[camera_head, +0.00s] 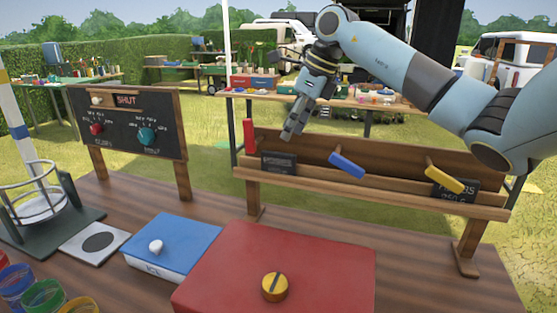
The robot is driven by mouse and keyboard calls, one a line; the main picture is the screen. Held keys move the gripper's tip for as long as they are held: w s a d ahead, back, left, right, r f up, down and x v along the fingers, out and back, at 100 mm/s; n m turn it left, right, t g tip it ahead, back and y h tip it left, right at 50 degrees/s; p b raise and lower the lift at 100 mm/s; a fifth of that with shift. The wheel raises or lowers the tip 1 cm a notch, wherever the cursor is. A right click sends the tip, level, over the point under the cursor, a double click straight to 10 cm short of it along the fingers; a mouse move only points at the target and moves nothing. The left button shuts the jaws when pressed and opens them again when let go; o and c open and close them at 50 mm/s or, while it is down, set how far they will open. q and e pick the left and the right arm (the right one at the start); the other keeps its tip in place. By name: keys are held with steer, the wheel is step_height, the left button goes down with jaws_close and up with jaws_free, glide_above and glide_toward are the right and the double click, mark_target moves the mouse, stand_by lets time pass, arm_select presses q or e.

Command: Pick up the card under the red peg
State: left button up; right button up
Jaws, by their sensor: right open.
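The wooden rack (375,190) stands across the far side of the table. The red peg (249,135) stands upright at its left end. A dark card (279,163) with faint lettering sits in the rack just right of and below the red peg. My right gripper (292,131) reaches down from the upper right, and its fingertips show just above the card, apart from it. Its jaws are open and empty. A tilted blue peg (346,165) is at the rack's middle. A tilted yellow peg (444,179) is at the right, partly covering another dark card (456,193). My left gripper is out of view.
A red box (330,265) with a yellow knob (275,287) and a blue box (175,245) stand in front of the rack. A chalkboard (130,122) stands at the left.

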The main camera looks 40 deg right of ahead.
mark_target(279, 153)
steer(key=shift+x, duration=0.85)
steer(key=p+x, duration=0.1)
steer(key=x, duration=0.3)
steer(key=shift+w+f+p, duration=0.2)
steer(key=shift+w+p, duration=0.05)
steer(key=shift+p, duration=0.05)
steer(key=shift+w+a+f, duration=0.1)
steer(key=shift+w+f, duration=0.05)
steer(key=shift+f, duration=0.3)
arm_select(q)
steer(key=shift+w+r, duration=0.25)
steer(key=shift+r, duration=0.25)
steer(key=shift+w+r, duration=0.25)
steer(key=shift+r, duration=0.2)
arm_select(e)
steer(key=shift+c, duration=1.1)
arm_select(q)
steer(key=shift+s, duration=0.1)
arm_select(e)
jaws_close()
